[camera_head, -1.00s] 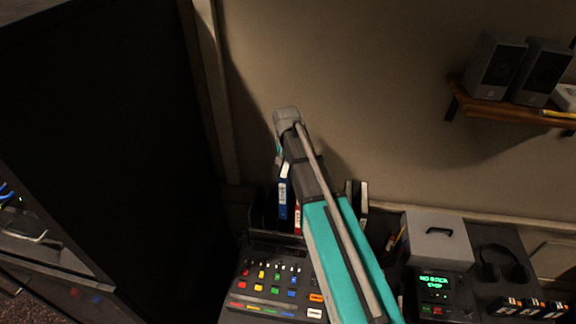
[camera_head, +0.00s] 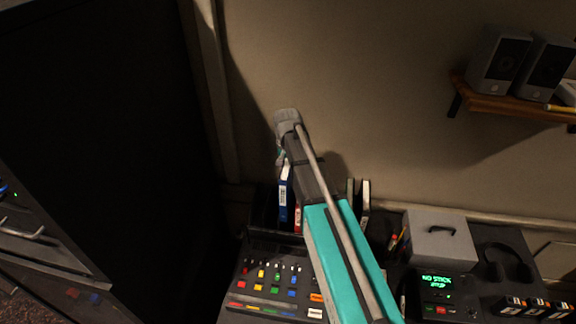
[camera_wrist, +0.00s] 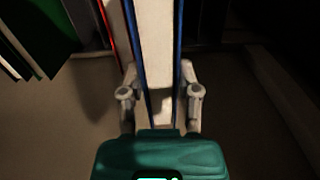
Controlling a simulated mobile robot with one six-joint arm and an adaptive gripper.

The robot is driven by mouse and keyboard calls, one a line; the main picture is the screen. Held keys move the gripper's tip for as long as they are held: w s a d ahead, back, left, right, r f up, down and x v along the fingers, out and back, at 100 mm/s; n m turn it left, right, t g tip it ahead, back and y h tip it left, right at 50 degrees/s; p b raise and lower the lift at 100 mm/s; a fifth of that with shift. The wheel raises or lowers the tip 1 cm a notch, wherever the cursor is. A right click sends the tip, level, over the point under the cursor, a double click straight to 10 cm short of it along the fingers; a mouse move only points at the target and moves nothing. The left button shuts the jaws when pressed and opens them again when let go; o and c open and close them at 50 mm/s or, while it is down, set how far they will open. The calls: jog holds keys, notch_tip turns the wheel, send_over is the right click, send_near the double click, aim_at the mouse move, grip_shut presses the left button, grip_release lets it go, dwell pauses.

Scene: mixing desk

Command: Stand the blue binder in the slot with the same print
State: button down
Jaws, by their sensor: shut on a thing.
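The blue binder (camera_head: 283,201) stands upright in the head view, below my wrist and beside a red binder (camera_head: 297,218). In the wrist view its white top face with blue edges (camera_wrist: 155,45) lies between the two fingers of my gripper (camera_wrist: 160,98), which is shut on it. A dark rack (camera_head: 262,226) stands at the back of the desk around the binder's lower part. My arm hides much of the rack. I cannot make out the slot prints or whether the binder's foot rests on the rack floor.
White and dark binders (camera_head: 364,198) stand to the right behind my arm. A console with coloured buttons (camera_head: 275,282) lies in front. A grey box (camera_head: 438,238), a green-lit display unit (camera_head: 437,287) and headphones (camera_head: 510,262) are to the right. A tall black cabinet (camera_head: 110,130) is at left.

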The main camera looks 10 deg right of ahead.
notch_tip(320, 180, down, 10)
jog(key=b, duration=0.9)
jog(key=shift+b, duration=0.3)
jog(key=shift+f+b, duration=0.3)
dwell(2.2)
jog(key=shift+c, duration=1.3)
grip_release()
jog(key=shift+r, duration=0.15)
